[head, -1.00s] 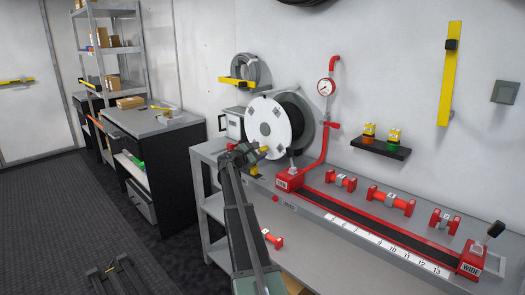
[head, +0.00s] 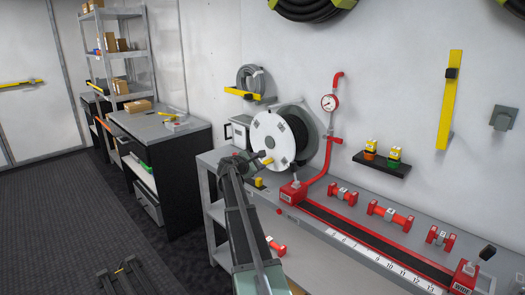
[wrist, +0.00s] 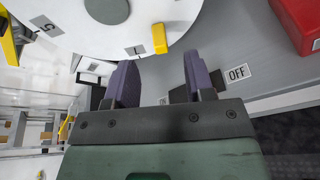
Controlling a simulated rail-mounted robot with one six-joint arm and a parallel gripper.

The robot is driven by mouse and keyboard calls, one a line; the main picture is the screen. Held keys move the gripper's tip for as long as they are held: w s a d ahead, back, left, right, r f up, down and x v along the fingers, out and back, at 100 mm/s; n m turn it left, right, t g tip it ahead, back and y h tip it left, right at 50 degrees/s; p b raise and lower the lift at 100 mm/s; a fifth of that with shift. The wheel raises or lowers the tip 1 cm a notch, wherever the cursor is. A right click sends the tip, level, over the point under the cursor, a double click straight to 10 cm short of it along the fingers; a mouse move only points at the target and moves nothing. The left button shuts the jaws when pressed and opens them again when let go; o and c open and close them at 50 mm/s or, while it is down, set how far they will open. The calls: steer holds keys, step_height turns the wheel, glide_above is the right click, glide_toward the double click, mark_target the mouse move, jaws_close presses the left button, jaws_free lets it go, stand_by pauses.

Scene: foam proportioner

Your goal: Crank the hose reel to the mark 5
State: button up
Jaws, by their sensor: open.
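The hose reel has a round white face (head: 268,140) with dark patches and stands at the back left of the bench. In the wrist view, the face (wrist: 95,25) fills the upper left. It carries a label that looks like 1 and, further left, one that looks like 5. A yellow crank handle (wrist: 161,38) juts from the lower rim beside the first label. My gripper (wrist: 157,66) is open, its two dark fingers apart with nothing between them, just short of the handle. In the head view, my gripper (head: 254,159) is at the lower left of the reel.
A red block (wrist: 298,22) and an OFF label (wrist: 237,73) lie right of my fingers. A red pipe with a gauge (head: 329,102) rises right of the reel. A red-ended track with a numbered scale (head: 380,258) runs along the bench (head: 310,262).

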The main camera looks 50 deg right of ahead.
mark_target(266, 161)
steer(key=shift+n+t+y, duration=0.5)
steer(key=shift+n+t, duration=0.1)
steer(key=shift+t, duration=0.1)
steer(key=b+x, duration=0.1)
steer(key=x, duration=0.2)
steer(key=w+f+b+x, duration=0.1)
steer(key=b+x, duration=0.1)
steer(key=x, duration=0.1)
steer(key=b+x, duration=0.1)
steer(key=x, duration=0.3)
steer(key=shift+w+a+f, duration=0.15)
steer(key=shift+a+f, duration=0.1)
steer(key=shift+a, duration=0.15)
steer(key=shift+d, duration=0.4)
steer(key=shift+c, duration=0.3)
jaws_close()
